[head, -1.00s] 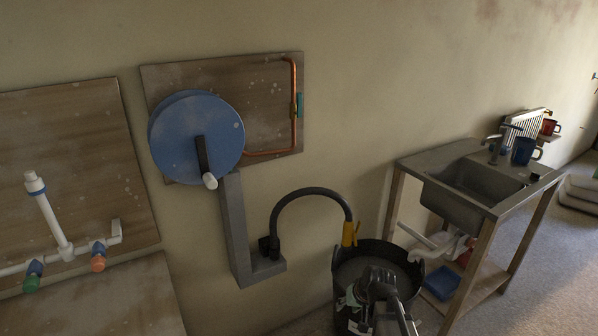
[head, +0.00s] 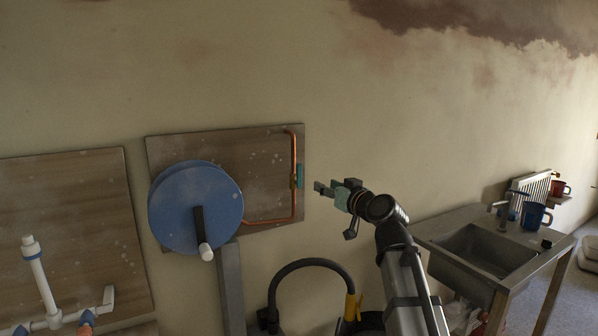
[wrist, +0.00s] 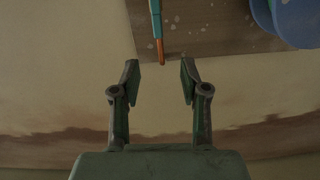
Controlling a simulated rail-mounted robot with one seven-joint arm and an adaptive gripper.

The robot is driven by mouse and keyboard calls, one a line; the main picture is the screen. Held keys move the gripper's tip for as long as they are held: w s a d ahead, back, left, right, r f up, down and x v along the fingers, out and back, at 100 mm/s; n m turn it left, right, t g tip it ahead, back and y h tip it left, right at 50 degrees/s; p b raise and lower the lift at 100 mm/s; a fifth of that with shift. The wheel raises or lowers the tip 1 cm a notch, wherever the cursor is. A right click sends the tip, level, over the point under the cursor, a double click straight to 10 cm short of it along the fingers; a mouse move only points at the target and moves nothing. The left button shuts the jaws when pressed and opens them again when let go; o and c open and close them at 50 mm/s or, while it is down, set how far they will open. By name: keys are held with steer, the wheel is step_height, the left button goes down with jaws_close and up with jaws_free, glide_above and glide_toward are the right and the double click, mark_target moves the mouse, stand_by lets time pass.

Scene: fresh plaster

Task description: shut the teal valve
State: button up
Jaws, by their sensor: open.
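The teal valve (head: 299,176) sits on the copper pipe (head: 294,150) at the right edge of a wooden wall board (head: 260,150). Its teal handle looks long and upright, roughly in line with the pipe. In the wrist view the teal handle (wrist: 156,18) shows at the top centre, with a copper-coloured end below it. My gripper (head: 333,208) is to the right of the valve, apart from it. In the wrist view my gripper (wrist: 160,76) has its two fingers spread, with nothing between them; the handle lies beyond the gap.
A large blue wheel (head: 190,205) with a dark crank and white knob is left of the valve. A black curved hose (head: 310,264) with a yellow end rises below. A sink bench (head: 440,225) stands at right. The wall above the gripper is clear.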

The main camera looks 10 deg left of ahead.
mark_target(300, 170)
steer(key=shift+n, duration=0.3)
steer(key=p+x, duration=0.1)
steer(key=x, duration=0.4)
steer(key=p+x, duration=0.2)
steer(key=x, duration=0.4)
steer(key=p+x, duration=0.1)
steer(key=x, duration=0.5)
steer(key=shift+w+r+p, duration=0.3)
steer(key=shift+w, duration=0.1)
steer(key=shift+d, duration=0.1)
jaws_close()
